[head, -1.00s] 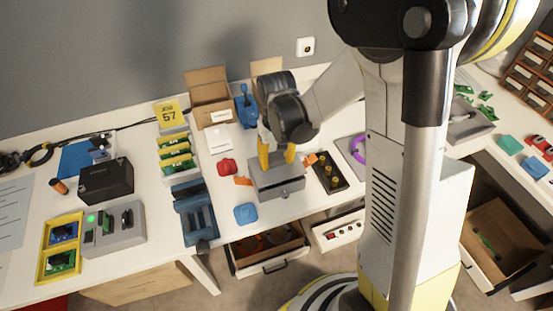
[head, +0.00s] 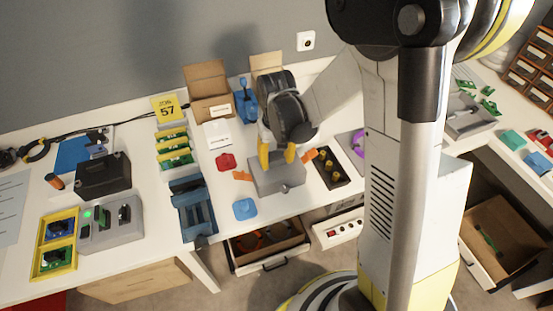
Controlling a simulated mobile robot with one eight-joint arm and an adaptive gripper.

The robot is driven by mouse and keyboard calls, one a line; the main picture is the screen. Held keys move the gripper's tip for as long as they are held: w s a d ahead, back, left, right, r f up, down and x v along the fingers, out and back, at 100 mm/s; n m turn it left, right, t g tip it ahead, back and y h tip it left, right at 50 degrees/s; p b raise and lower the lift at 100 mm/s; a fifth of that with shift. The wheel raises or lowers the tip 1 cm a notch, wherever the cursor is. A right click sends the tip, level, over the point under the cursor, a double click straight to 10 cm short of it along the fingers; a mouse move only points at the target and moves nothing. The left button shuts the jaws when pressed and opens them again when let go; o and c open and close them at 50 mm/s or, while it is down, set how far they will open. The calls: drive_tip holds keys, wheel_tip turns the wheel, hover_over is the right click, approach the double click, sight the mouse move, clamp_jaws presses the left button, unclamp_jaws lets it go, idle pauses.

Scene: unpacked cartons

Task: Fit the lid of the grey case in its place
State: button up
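The grey case (head: 277,180) sits near the front edge of the white table, in the middle of the head view. A flat grey top covers it; I cannot clearly make out a seam between lid and case, or whether the lid is fully seated. My gripper (head: 276,154) points down over the back part of that grey top, with its two yellow fingers apart. The fingertips are at or just above the grey surface. The dark gripper body hides what lies behind them, and I cannot tell whether they grip anything.
Orange pieces (head: 242,176) lie by the case's left and right sides. A blue piece (head: 245,208) and a red one (head: 226,161) lie to its left. A dark tray with yellow pegs (head: 327,166) stands close on the right. An open drawer (head: 268,247) is below the table edge.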

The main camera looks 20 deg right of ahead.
drive_tip(key=o, duration=0.4)
drive_tip(key=shift+r, duration=0.15)
wheel_tip(320, 180, up, 12)
drive_tip(key=shift+f, duration=0.1)
